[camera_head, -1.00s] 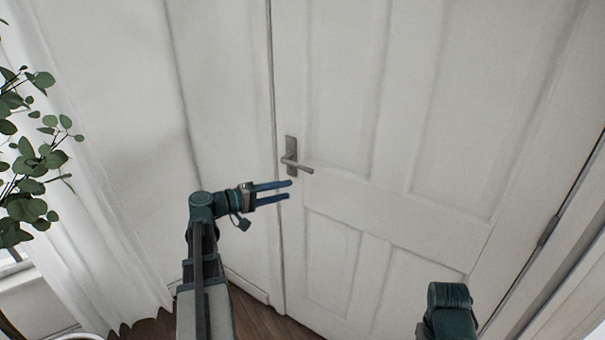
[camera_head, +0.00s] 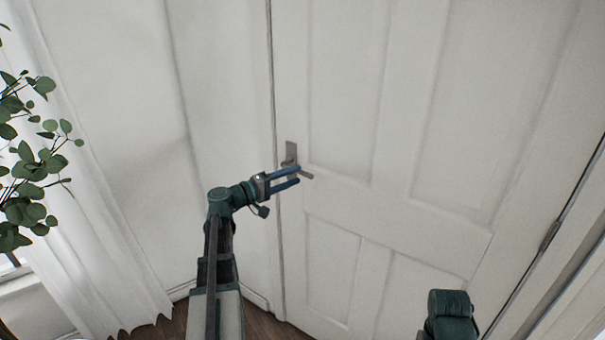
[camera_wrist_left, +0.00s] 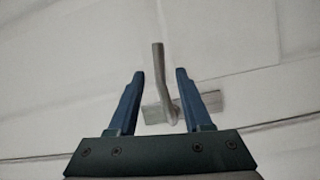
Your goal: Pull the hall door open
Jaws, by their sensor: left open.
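The white panelled hall door (camera_head: 395,205) fills the middle and right of the head view and looks shut. Its grey lever handle (camera_head: 306,175) sits on a small plate (camera_head: 291,151) near the door's left edge. My left gripper (camera_head: 299,175) is open at the handle, its blue fingers partly covering the lever. In the left wrist view the lever (camera_wrist_left: 159,75) shows between the two open fingers (camera_wrist_left: 159,75), with the plate (camera_wrist_left: 208,102) behind them. I cannot tell whether a finger touches it. A part of my right arm shows at lower right; its gripper is not in view.
A hinge (camera_head: 550,235) shows at the door's right edge. A leafy green plant (camera_head: 35,170) and a white curtain (camera_head: 105,235) stand at the left. A strip of brown wooden floor (camera_head: 262,324) shows below the door.

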